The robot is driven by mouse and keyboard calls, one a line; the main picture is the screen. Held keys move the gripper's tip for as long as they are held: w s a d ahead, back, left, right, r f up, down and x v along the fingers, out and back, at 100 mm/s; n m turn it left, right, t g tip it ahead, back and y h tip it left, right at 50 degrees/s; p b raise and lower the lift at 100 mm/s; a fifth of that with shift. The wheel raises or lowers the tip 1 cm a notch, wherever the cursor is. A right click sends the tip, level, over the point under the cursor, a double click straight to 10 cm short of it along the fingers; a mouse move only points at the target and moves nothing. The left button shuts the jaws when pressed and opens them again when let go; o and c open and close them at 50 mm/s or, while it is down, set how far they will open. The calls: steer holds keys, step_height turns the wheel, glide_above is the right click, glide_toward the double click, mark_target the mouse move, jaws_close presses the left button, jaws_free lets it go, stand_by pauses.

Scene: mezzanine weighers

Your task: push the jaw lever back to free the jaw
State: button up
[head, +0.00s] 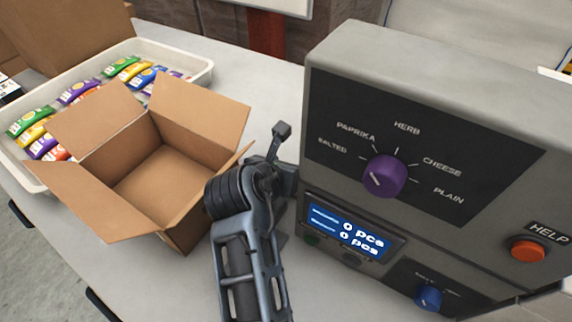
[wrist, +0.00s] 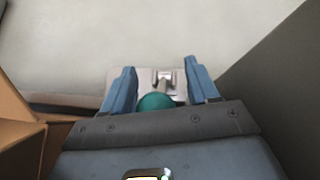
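The teal round knob (wrist: 155,102), apparently the top of the jaw lever, shows in the wrist view between my fingers. Its near side is hidden by my gripper body. A pale metal plate (wrist: 148,78) with a small metal bracket (wrist: 166,82) lies just beyond it. My gripper (wrist: 161,76) is open, one blue-grey finger on each side of the knob. The right finger stands clear of it; I cannot tell whether the left one touches. In the head view my wrist and arm cover the lever and jaw.
The grey weigher (head: 440,80) with purple dial (head: 384,176), display (head: 346,232) and orange HELP button (head: 528,250) stands close on the right. An open, empty cardboard box (head: 190,225) is close on the left. Behind it is a white tray (head: 190,58) of colourful packets.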

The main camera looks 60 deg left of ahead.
steer(key=shift+s+d+r, duration=0.2)
steer(key=s+d, duration=0.2)
steer(key=s, duration=0.1)
steer(key=s+d+b, duration=0.1)
steer(key=s+d, duration=0.4)
steer(key=s, duration=0.2)
steer(key=shift+d+r+b, duration=0.15)
steer(key=shift+b, duration=0.15)
